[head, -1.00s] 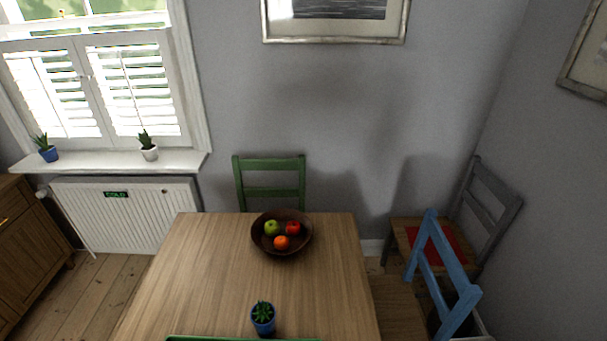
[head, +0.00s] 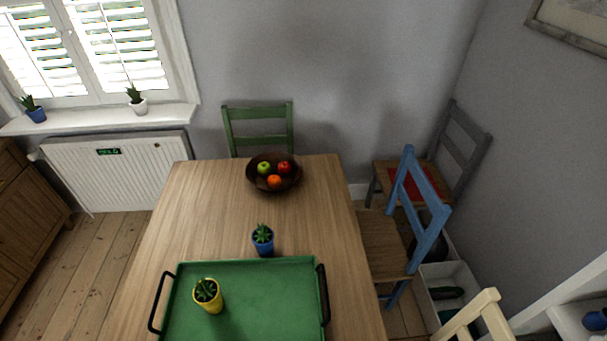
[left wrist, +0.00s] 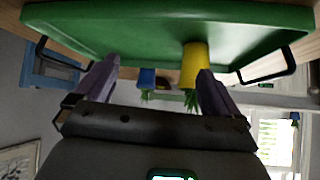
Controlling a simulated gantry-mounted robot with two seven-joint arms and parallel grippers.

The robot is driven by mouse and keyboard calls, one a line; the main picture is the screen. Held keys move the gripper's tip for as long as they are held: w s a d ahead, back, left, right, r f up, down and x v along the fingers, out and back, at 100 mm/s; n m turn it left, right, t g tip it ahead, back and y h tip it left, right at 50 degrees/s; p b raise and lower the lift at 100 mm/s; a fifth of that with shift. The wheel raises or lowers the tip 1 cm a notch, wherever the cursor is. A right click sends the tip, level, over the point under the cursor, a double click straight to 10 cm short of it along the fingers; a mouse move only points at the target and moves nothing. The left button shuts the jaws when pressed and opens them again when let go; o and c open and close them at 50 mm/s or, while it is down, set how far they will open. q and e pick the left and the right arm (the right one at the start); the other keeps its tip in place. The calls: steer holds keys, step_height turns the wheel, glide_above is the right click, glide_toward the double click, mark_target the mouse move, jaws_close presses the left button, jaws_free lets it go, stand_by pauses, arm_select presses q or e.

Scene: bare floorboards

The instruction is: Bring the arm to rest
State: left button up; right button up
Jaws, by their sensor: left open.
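My left gripper (left wrist: 150,88) shows in the left wrist view with its two fingers apart and nothing between them that it grips. That view is upside down. The green tray (head: 262,290) lies on the wooden table, and it also shows in the left wrist view (left wrist: 120,35). A yellow potted succulent (head: 209,297) stands on the tray's left part; in the wrist view its pot (left wrist: 193,62) appears beyond one finger. Neither gripper shows in the head view. My right gripper is in no view.
A blue potted succulent (head: 263,241) stands on the table (head: 210,215) just behind the tray. A brown fruit bowl (head: 252,184) sits farther back. A blue chair (head: 424,232) and a green chair (head: 258,141) stand around the table. A white crate (head: 460,302) is on the floor at right.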

arm_select(q)
steer(key=s+a+r+g+y, duration=0.1)
steer(key=s+a+r+g, duration=0.1)
steer(key=s+g, duration=0.5)
step_height(320, 180, up, 30)
steer(key=s+t+p, duration=0.1)
steer(key=s+p, duration=0.1)
steer(key=p, duration=2.8)
steer(key=shift+s, duration=0.35)
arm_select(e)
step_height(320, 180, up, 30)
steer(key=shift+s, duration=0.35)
